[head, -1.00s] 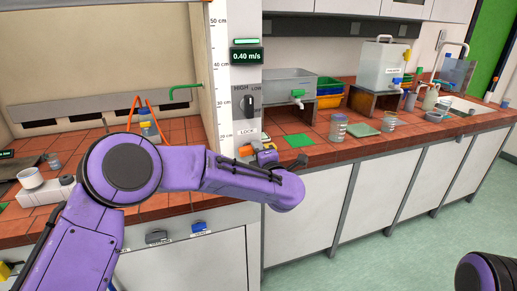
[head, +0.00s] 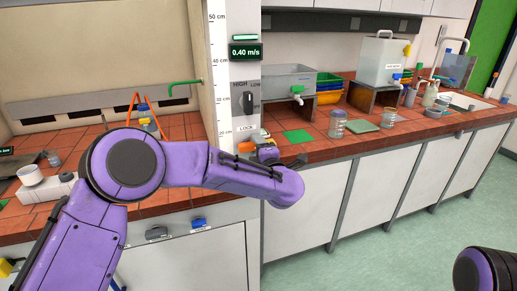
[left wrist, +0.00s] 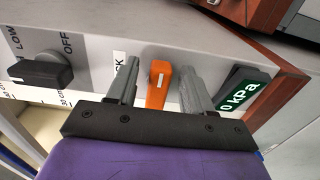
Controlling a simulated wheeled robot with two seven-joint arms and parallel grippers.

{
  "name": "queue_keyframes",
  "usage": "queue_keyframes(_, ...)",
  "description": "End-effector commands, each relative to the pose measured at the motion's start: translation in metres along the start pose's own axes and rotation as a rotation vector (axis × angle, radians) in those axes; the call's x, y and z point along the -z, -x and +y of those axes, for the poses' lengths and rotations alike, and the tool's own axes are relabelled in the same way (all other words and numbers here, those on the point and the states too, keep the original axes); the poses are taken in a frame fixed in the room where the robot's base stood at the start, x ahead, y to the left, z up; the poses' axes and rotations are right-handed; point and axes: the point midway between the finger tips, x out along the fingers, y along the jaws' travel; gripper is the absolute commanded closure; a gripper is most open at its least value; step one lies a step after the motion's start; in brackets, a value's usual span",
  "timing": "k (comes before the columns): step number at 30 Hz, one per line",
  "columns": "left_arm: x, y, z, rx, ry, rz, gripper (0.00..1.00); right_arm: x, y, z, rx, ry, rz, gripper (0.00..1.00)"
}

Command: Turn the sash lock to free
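The sash lock is an orange lever with a white line on it, shown in the left wrist view (left wrist: 159,86) beside a label partly reading LOCK. In the head view the orange lever (head: 246,147) is small, below the LOCK label on the grey post. My left gripper (left wrist: 157,88) is open, with one grey finger on each side of the lever and a visible gap on both sides. In the head view its fingers are mostly hidden behind my purple forearm. My right gripper is out of view; only a purple arm part shows at bottom right.
A glass jar (head: 338,124) and green mat (head: 298,136) stand on the tiled bench to the right.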

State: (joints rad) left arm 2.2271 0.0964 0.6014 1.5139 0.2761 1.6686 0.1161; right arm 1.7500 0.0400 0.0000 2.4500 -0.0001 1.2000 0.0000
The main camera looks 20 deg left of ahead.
Motion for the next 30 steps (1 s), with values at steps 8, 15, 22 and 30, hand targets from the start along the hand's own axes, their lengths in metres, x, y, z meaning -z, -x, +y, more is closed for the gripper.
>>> queue_keyframes(8,-0.001,0.016,-0.002,-0.001,0.0,-0.003,0.49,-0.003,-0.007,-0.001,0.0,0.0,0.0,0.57)
queue_keyframes(15,-0.001,0.073,-0.003,-0.002,0.0,-0.003,0.49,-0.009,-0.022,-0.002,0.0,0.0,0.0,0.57)
queue_keyframes(22,-0.001,0.103,-0.001,-0.001,0.0,0.0,0.49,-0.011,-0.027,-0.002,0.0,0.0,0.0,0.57)
queue_keyframes(30,-0.001,0.105,0.0,0.001,0.0,0.0,0.49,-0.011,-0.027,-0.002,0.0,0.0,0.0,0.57)
